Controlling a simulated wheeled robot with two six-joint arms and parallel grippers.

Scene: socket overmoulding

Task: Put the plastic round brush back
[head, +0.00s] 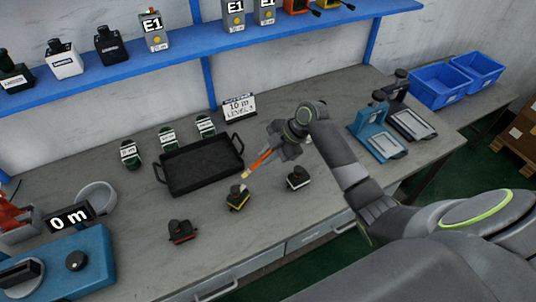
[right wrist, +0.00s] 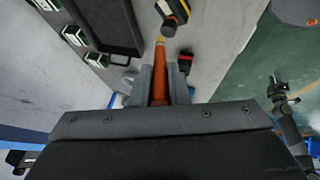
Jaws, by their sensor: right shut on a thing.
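The round brush (head: 260,161) has an orange handle and a pale yellow tip. My right gripper (head: 283,150) is shut on its handle and holds it tilted, tip down to the left. The tip is close to a black-and-yellow block (head: 238,197); I cannot tell whether they touch. The right wrist view shows the brush (right wrist: 160,84) between the fingers of my right gripper (right wrist: 160,72), its tip pointing at a block at the top. A small grey arm part at that view's right edge may be my left arm; its jaws are unclear.
A black tray (head: 199,164) lies behind, with several green blocks around it. A red-black block (head: 181,231) and a white-black block (head: 298,178) stand on the bench. A grey round bowl (head: 97,197) is at left. Blue fixture (head: 372,130) and blue bins (head: 440,86) are at right.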

